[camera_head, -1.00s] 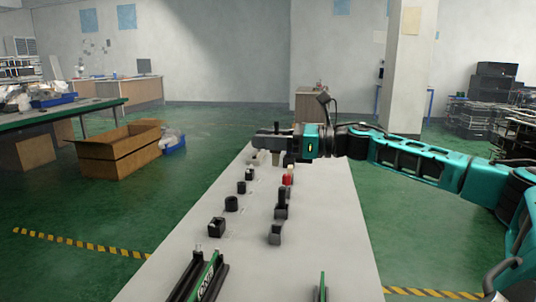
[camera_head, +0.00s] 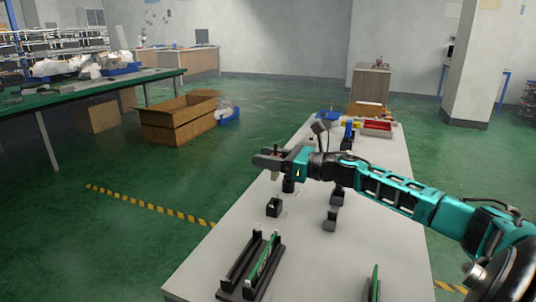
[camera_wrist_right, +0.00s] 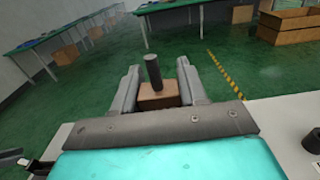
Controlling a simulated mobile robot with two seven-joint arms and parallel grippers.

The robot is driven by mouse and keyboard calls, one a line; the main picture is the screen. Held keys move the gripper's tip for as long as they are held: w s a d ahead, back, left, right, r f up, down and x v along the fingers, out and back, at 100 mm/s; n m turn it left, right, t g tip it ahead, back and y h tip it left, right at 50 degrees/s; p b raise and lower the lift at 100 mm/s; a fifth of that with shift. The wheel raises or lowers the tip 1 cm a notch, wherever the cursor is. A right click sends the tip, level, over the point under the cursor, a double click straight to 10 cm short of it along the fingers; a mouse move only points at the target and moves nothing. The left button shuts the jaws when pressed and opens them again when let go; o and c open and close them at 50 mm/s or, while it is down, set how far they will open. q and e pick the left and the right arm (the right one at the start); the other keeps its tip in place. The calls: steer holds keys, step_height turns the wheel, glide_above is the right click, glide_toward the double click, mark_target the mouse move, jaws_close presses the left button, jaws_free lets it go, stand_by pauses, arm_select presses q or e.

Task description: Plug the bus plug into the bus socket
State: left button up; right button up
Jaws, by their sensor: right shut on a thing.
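My right gripper (camera_head: 268,160) is over the left side of the white table (camera_head: 215,265). It is shut on a small brown block with a dark upright peg, likely the bus plug (camera_wrist_right: 157,94). In the right wrist view the two grey fingers (camera_wrist_right: 158,88) are on either side of the block. In the head view, part of it (camera_head: 275,176) shows below the fingers, apparently above the tabletop. Small black fixtures stand close by: an open box (camera_head: 273,208) and a cylinder (camera_head: 288,187). I cannot tell which fixture is the bus socket.
More dark fixtures (camera_head: 330,221) stand on the right, partly under my right arm. A black rack with a green board (camera_head: 262,262) is at the near end. A red tray (camera_head: 377,128) lies at the far end. Bare tabletop lies between the rows.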

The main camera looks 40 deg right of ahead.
mark_target(278, 175)
arm_select(q)
steer(key=shift+f+b, duration=0.25)
steer(key=shift+b, duration=0.05)
arm_select(e)
steer(key=shift+f, duration=0.1)
step_height(278, 175, down, 4)
steer(key=b, duration=0.4)
steer(key=shift+f, duration=0.15)
arm_select(q)
steer(key=f, duration=0.2)
steer(key=f+b, duration=0.1)
steer(key=f, duration=0.1)
steer(key=shift+w+d, duration=0.15)
steer(key=shift+w, duration=0.15)
arm_select(e)
steer(key=shift+f, duration=0.65)
arm_select(q)
steer(key=shift+s, duration=0.15)
steer(key=shift+f+b, duration=0.5)
steer(key=shift+f, duration=0.1)
steer(key=shift+d+f, duration=0.1)
steer(key=shift+f, duration=0.05)
arm_select(e)
steer(key=shift+f, duration=0.25)
arm_select(q)
steer(key=shift+f+b, duration=1.65)
steer(key=shift+b, duration=0.15)
arm_select(e)
steer(key=shift+f, duration=1.7)
